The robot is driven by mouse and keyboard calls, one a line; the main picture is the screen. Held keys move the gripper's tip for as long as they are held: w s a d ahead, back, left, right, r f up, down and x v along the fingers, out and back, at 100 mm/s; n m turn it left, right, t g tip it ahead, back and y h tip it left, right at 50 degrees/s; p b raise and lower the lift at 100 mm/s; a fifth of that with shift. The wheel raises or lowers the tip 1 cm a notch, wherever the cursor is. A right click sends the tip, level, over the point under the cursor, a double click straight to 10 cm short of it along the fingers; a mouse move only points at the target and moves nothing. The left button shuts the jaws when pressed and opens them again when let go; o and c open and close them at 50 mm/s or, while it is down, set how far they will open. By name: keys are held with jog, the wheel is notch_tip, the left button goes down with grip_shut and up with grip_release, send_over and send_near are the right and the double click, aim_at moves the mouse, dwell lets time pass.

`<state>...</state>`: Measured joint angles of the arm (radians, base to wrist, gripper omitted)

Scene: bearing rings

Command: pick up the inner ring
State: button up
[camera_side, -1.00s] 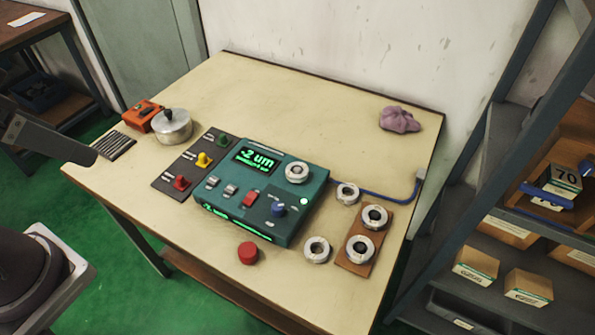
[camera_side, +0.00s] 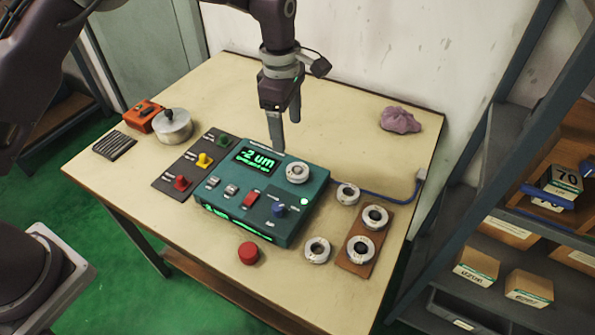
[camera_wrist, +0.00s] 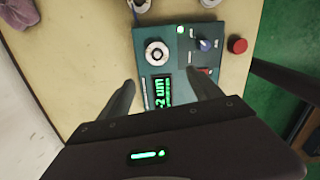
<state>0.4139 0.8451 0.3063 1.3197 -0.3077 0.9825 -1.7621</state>
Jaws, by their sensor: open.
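Several silvery rings are in view, and I cannot tell for sure which is the inner ring. One ring (camera_side: 297,181) sits on top of the teal gauge box (camera_side: 240,218); it also shows in the wrist view (camera_wrist: 148,57). Other rings lie on the bare table, one right of the box (camera_side: 347,203) and one in front (camera_side: 317,259). Two more, a rear one (camera_side: 374,226) and a front one (camera_side: 360,258), lie on a brown board. My gripper (camera_side: 287,137) is open and empty, above and behind the box. In the wrist view its fingers (camera_wrist: 160,84) are spread apart.
A red button (camera_side: 248,253) stands in front of the box. A dark panel with coloured knobs (camera_side: 165,182), a lidded metal pot (camera_side: 173,127) and an orange block (camera_side: 142,116) are to the left. A purple cloth (camera_side: 400,119) and blue cable (camera_side: 385,196) are to the right.

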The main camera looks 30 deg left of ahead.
aim_at(298, 169)
jog(key=shift+n, duration=0.8)
jog(key=f, duration=0.4)
jog(key=d+f, duration=0.1)
jog(key=f, duration=0.3)
jog(key=w+d+f, duration=0.1)
jog(key=f, duration=0.3)
jog(key=shift+f, duration=0.15)
grip_shut()
notch_tip(298, 169, up, 9)
notch_tip(298, 169, down, 7)
